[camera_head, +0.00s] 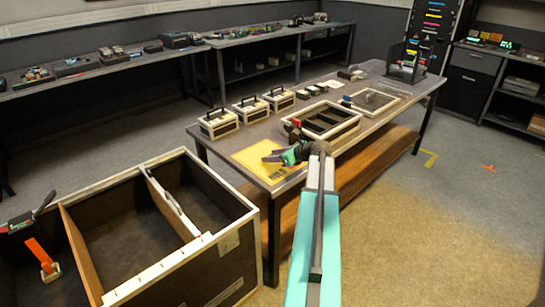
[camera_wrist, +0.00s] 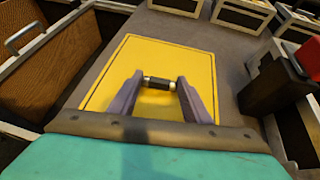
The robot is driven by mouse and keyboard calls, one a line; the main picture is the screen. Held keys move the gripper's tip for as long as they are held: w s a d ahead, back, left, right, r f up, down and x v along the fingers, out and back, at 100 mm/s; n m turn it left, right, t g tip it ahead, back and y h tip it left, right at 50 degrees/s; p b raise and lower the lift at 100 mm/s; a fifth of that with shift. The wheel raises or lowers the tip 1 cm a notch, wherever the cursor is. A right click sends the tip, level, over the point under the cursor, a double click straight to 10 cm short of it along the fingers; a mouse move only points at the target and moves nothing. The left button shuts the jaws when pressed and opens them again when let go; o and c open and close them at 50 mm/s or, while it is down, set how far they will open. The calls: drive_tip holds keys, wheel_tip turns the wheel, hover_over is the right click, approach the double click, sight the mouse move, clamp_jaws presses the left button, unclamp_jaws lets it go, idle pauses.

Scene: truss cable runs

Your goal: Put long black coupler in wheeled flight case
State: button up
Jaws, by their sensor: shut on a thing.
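A small black coupler with silvery ends (camera_wrist: 158,83) is between the two fingertips of my gripper (camera_wrist: 158,85) in the wrist view. My gripper is shut on it, over the yellow mat (camera_wrist: 205,65); I cannot tell the exact height. In the head view my gripper (camera_head: 270,157) is above the yellow mat (camera_head: 248,166) at the near end of the table, and the coupler cannot be made out there. The large open flight case (camera_head: 222,245) stands at the lower left, with dividers inside. Its wheels are not in view.
Several small cases with handles (camera_head: 218,123) stand along the table's left edge. A divided tray (camera_head: 345,130) lies right of my gripper; a red-topped dark object (camera_wrist: 275,85) is close on the right in the wrist view. A gap separates table and flight case.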

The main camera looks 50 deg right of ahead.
drive_tip(key=shift+f, duration=0.1)
drive_tip(key=o, duration=1.1)
drive_tip(key=shift+c, duration=0.2)
drive_tip(key=v, duration=1.2)
drive_tip(key=shift+o, duration=0.3)
